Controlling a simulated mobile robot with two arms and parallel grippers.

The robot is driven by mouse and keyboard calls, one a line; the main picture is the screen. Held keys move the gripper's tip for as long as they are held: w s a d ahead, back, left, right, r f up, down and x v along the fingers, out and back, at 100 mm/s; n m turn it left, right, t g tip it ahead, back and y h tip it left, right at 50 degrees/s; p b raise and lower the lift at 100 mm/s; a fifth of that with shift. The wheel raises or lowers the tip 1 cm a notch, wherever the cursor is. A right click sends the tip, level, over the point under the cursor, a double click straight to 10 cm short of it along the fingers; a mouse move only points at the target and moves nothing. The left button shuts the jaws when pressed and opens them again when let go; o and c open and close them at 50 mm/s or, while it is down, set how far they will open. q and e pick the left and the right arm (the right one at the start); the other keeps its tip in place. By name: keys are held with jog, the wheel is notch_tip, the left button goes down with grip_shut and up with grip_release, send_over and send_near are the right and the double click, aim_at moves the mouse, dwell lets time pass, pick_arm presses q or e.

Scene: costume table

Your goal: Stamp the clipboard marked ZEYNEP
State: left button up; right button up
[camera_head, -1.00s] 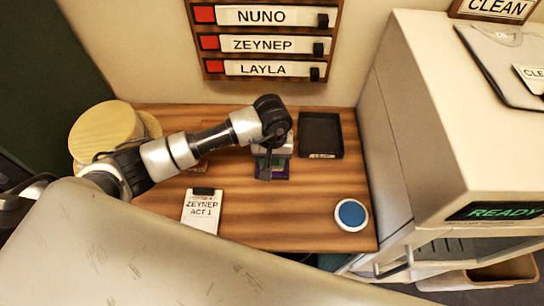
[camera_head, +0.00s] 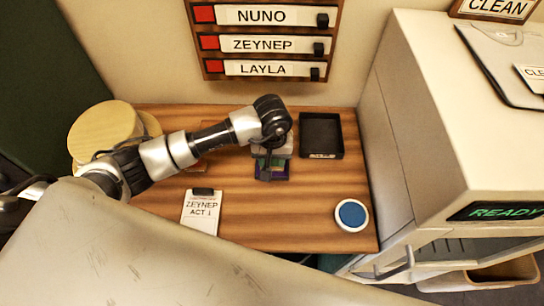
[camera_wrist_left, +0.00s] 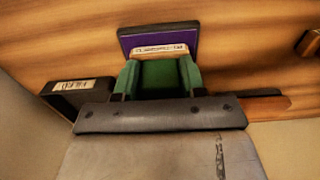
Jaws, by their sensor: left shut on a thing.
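The clipboard (camera_head: 200,212) reading "ZEYNEP ACT 1" lies flat on the wooden table, left of my left gripper (camera_head: 266,168). That gripper points down at the table's middle. The left wrist view shows its fingers (camera_wrist_left: 160,72) shut on a small green block with a tan edge and a pale label (camera_wrist_left: 160,50), which looks like a stamp. A flat purple piece (camera_wrist_left: 150,36), perhaps an ink pad, shows just beyond it. Whether block and purple piece touch cannot be told. My right gripper is not in view.
A black tray (camera_head: 321,148) stands right of the gripper, a round blue-topped object (camera_head: 352,214) at front right. A round wooden object (camera_head: 102,132) is at left. A wall board (camera_head: 264,43) reads NUNO, ZEYNEP, LAYLA. A large machine (camera_head: 450,120) reading "READY" borders the right.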

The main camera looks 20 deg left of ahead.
pick_arm(q)
jog(key=shift+r+p, duration=0.65)
jog(key=shift+r, duration=0.4)
jog(key=shift+r+p, duration=0.9)
jog(key=shift+r, duration=1.5)
